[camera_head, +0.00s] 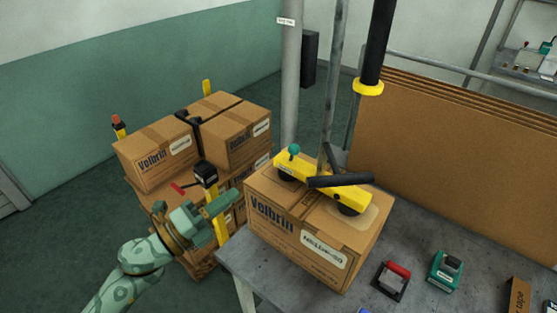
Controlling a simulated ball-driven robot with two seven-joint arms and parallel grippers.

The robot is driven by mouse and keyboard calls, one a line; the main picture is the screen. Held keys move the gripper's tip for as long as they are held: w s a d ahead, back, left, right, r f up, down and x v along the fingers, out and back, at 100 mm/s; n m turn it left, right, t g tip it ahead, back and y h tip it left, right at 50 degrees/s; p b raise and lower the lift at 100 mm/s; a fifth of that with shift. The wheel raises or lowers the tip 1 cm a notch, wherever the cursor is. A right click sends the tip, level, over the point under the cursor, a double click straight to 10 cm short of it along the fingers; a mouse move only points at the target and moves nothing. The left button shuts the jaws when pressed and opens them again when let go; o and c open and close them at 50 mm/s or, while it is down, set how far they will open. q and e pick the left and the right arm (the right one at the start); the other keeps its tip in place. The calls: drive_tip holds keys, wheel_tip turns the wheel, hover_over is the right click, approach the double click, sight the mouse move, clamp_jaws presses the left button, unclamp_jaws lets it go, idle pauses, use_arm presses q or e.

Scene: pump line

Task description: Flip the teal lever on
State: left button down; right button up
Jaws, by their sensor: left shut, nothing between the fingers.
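The teal lever with a round teal knob (294,149) stands at the left end of a yellow suction lifter (322,181). The lifter rests on top of a cardboard box (300,236) on the grey table. I cannot tell from this view whether the lever is on or off. My left gripper (230,200) comes in from the lower left. It is shut and empty, left of the box and apart from the lever, lower in the picture than the knob. My right gripper is not in view.
A black hose with a yellow ring (368,86) hangs above the lifter. Stacked boxes (236,135) and yellow posts stand left of the table. A red-handled tool (392,280) and a teal device (444,270) lie on the table (425,228). Large brown panels (470,140) stand behind.

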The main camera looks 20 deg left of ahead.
use_arm(q)
drive_tip(key=p+x, duration=0.2)
drive_tip(key=x, duration=1.2)
drive_tip(key=shift+d+p, duration=0.1)
drive_tip(key=shift+p, duration=0.2)
